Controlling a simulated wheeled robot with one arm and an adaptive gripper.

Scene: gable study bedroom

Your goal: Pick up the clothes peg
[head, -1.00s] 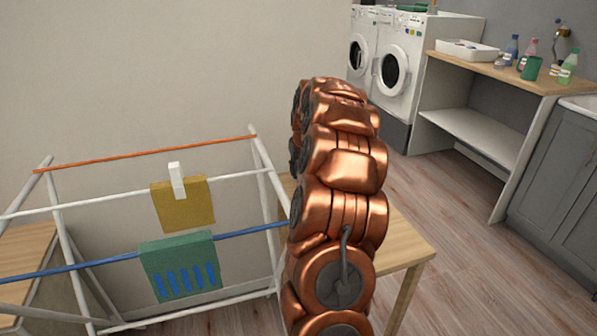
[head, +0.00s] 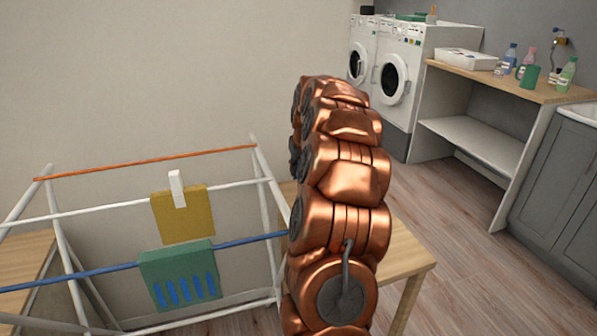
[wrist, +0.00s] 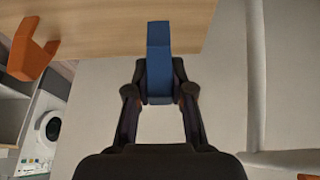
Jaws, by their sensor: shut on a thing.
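My gripper (wrist: 159,88) shows in the wrist view, with its two dark fingers closed on the sides of a blue clothes peg (wrist: 158,45). The peg is a long, plain blue piece. Its far end overlaps the wooden table top (wrist: 100,25) in the picture, and I cannot tell whether it touches the wood. In the head view my copper arm hides the gripper and the blue peg. A white peg (head: 177,188) sits over a mustard cloth (head: 185,222) on the drying rack (head: 110,207).
An orange angled piece (wrist: 32,52) lies at the table's left in the wrist view. A green cloth (head: 178,270) hangs on the rack's blue rail. Washing machines (head: 400,85) and a shelf counter (head: 490,82) with bottles stand at the back right. The floor before them is clear.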

